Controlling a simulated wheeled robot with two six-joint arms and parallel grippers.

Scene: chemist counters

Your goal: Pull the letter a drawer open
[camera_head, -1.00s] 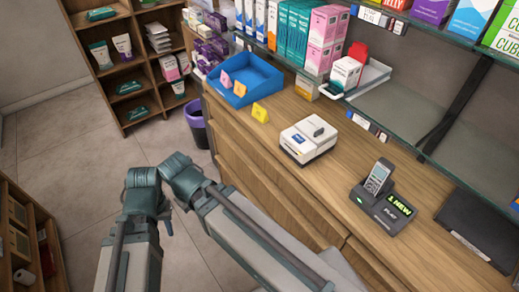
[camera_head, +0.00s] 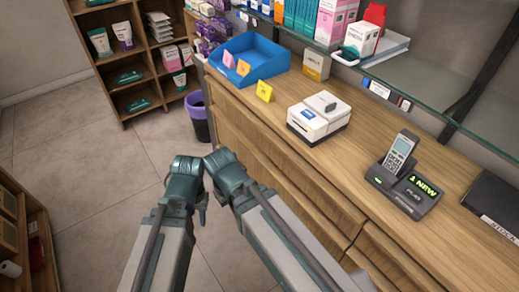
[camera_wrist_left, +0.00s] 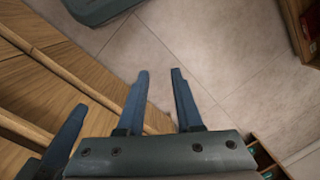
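The wooden counter's front (camera_head: 290,185) holds several drawers, and those in view look closed. I cannot read a letter a on any of them. In the left wrist view the drawer fronts (camera_wrist_left: 75,72) run along the left side. My left gripper (camera_wrist_left: 158,72) shows two blue fingers with a gap between them, nothing held, above the floor beside the drawers. In the head view my left arm ends near the bottom middle, left of the counter, and its fingertips are not clear. My right arm reaches in beside it, and its fingers cannot be made out.
On the counter are a blue tray (camera_head: 250,60), a yellow card (camera_head: 265,91), a white printer-like device (camera_head: 318,118) and a phone on a dock (camera_head: 398,158). A purple-rimmed bin (camera_head: 198,118) stands at the counter's far end. The tiled floor (camera_head: 95,185) to the left is clear.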

